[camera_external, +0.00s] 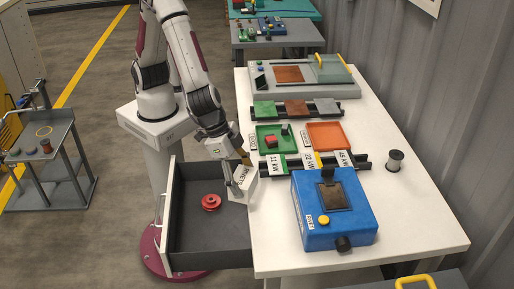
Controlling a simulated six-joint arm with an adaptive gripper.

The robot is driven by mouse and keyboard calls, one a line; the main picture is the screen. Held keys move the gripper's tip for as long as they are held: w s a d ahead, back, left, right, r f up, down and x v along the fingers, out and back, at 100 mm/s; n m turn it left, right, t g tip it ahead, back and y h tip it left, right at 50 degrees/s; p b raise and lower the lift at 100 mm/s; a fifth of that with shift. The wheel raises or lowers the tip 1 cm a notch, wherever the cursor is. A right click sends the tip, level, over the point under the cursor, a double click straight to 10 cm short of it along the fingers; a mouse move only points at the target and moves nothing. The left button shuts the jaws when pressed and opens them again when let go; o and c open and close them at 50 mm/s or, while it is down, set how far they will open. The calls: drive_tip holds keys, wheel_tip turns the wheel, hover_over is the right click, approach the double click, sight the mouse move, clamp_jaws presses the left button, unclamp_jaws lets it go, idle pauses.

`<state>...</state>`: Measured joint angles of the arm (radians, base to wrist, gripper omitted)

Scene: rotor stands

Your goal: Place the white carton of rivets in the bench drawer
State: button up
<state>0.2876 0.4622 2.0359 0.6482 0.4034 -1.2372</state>
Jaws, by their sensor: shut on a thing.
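The white carton of rivets (246,188) is tilted, with dark lettering on its side. My gripper (236,182) is shut on it. The carton is at the right side of the open bench drawer (197,258), close to the bench's left edge. I cannot tell whether the carton touches the drawer or the bench. The drawer is dark grey inside and pulled out to the left of the bench. A red round spool-like part (211,202) lies on the drawer floor, left of the carton.
A blue box (334,228) with a yellow button stands on the white bench (419,222). Green (272,148) and orange (326,142) trays and a rack of labelled cards (318,162) are behind it. A dark-and-white spool (395,161) stands at right. The drawer's front part is clear.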

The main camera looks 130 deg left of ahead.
sight(234, 199)
drive_tip(key=d, duration=0.2)
drive_tip(key=w+d+f+n, duration=0.1)
drive_tip(key=d, duration=0.1)
drive_tip(key=d+f+n, duration=0.1)
drive_tip(key=d, duration=0.1)
drive_tip(key=shift+w+d+f+y, duration=0.1)
drive_tip(key=shift+w+f+y, duration=0.2)
drive_tip(key=shift+w, duration=0.1)
drive_tip(key=s+a+f+n+g, duration=0.1)
drive_tip(key=s+f+n, duration=0.1)
drive_tip(key=s+f, duration=0.5)
drive_tip(key=shift+s+a+f+n+y, duration=0.3)
drive_tip(key=shift+a+f+y, duration=0.1)
drive_tip(key=shift+f, duration=0.65)
drive_tip(key=shift+f, duration=3.1)
drive_tip(key=shift+f, duration=1.85)
drive_tip(key=shift+f, duration=0.15)
drive_tip(key=o, duration=1.4)
drive_tip(key=shift+c, duration=0.2)
